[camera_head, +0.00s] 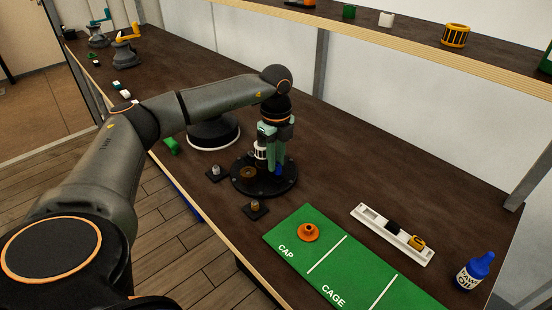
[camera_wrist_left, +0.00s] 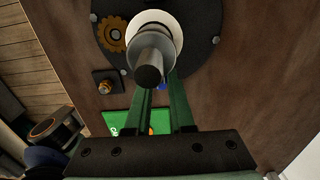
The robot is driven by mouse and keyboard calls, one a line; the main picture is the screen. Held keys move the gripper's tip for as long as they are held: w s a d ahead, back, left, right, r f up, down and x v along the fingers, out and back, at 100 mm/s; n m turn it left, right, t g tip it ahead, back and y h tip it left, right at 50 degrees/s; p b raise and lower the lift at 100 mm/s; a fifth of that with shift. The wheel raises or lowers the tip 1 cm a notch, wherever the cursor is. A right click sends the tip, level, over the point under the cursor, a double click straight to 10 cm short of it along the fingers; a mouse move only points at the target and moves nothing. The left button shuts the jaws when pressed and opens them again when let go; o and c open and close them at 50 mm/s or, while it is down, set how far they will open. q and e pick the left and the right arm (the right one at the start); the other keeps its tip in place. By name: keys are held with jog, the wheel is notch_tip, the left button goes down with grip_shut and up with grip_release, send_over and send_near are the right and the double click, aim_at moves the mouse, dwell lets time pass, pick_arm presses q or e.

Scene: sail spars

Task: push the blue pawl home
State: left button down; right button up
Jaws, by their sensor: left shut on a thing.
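The blue pawl (camera_head: 278,170) shows as a small blue piece low at the right side of the drum on the round black base (camera_head: 247,188). In the left wrist view a bit of the pawl (camera_wrist_left: 162,86) shows between the green fingers, beyond the grey post. My left gripper (camera_head: 275,163) points down over the base, its fingers shut on the pawl. The white-ribbed drum (camera_head: 260,152) stands beside the fingers, partly hidden by them. A brown gear (camera_head: 248,174) sits on the base to the left. Whether the pawl is fully seated is hidden. My right gripper is not in view.
A green mat (camera_head: 320,262) marked CAP and CAGE holds an orange cap (camera_head: 308,232). A white tray (camera_head: 368,222) with a black and a yellow piece lies right of it, near a blue-capped oil bottle (camera_head: 476,270). Two small dark plates (camera_head: 256,211) sit near the table's front edge.

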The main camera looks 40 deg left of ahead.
pick_arm(q)
jog(key=shift+f+b, duration=0.65)
jog(key=shift+f, duration=0.85)
dwell(0.3)
jog(key=c, duration=0.7)
grip_release()
notch_tip(320, 180, up, 5)
jog(key=p, duration=0.4)
jog(key=shift+r+p, duration=1)
jog(key=shift+r, duration=0.05)
jog(key=shift+s+f, duration=0.1)
